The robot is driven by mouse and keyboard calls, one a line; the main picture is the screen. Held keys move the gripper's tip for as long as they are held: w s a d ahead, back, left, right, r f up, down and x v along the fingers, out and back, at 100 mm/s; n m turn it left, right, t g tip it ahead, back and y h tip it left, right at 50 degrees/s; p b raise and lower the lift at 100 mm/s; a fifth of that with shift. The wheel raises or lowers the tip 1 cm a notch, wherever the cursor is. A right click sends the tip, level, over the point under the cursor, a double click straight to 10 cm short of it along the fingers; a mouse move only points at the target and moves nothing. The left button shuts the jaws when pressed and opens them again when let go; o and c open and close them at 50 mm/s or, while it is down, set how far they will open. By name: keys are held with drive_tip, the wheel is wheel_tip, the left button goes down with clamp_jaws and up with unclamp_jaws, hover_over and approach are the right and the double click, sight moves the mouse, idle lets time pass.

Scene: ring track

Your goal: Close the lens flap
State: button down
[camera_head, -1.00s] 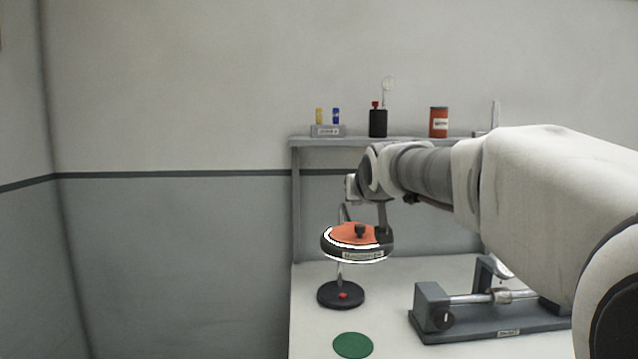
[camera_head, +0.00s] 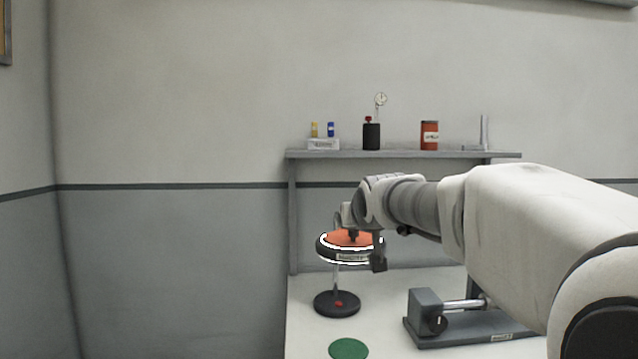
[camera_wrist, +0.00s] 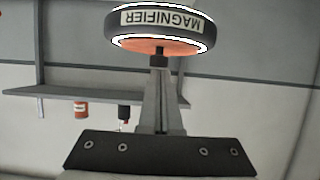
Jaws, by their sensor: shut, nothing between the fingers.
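The magnifier (camera_head: 339,256) is a dark round head with a white-lit ring and a label, on a thin post above a black base (camera_head: 337,304). The orange lens flap (camera_head: 342,238), with a dark knob, lies over the top of the head; I cannot tell whether it sits fully flat. In the wrist view, which is upside down, the flap (camera_wrist: 185,46) and magnifier label (camera_wrist: 160,18) show at the top. My gripper (camera_head: 378,263) is shut and empty at the head's right edge. In the wrist view its tip (camera_wrist: 159,66) overlaps the knob; contact is unclear.
A green disc (camera_head: 348,349) lies on the white bench (camera_head: 305,330). A grey clamp-like device (camera_head: 425,313) stands to the right, partly behind my arm. A shelf (camera_head: 400,154) behind holds a black bottle (camera_head: 371,136), a red can (camera_head: 429,135) and small items.

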drive_tip(key=shift+f+g, duration=0.3)
drive_tip(key=shift+f, duration=0.7)
drive_tip(key=shift+r+p, duration=0.8)
drive_tip(key=shift+r, duration=0.2)
wheel_tip(320, 180, up, 5)
drive_tip(key=p, duration=0.3)
drive_tip(key=shift+s+f, duration=0.15)
drive_tip(key=shift+f, duration=0.05)
drive_tip(key=s+d+f+g, duration=0.1)
drive_tip(key=s+f+g, duration=0.1)
drive_tip(key=s+f, duration=0.75)
drive_tip(key=s+f+g, duration=0.2)
drive_tip(key=s+f, duration=0.2)
drive_tip(key=s, duration=1)
drive_tip(key=s+d+f+g, duration=0.1)
drive_tip(key=s+f+g, duration=0.2)
drive_tip(key=s+f, duration=0.55)
drive_tip(key=s+r+p, duration=0.2)
drive_tip(key=r+p, duration=0.8)
drive_tip(key=s+r+p, duration=0.2)
drive_tip(key=r+p, duration=0.7)
drive_tip(key=r, duration=0.2)
drive_tip(key=shift+s+a+r+p, duration=0.25)
drive_tip(key=shift+s+p, duration=0.1)
drive_tip(key=shift+p, duration=0.05)
drive_tip(key=shift+w, duration=0.1)
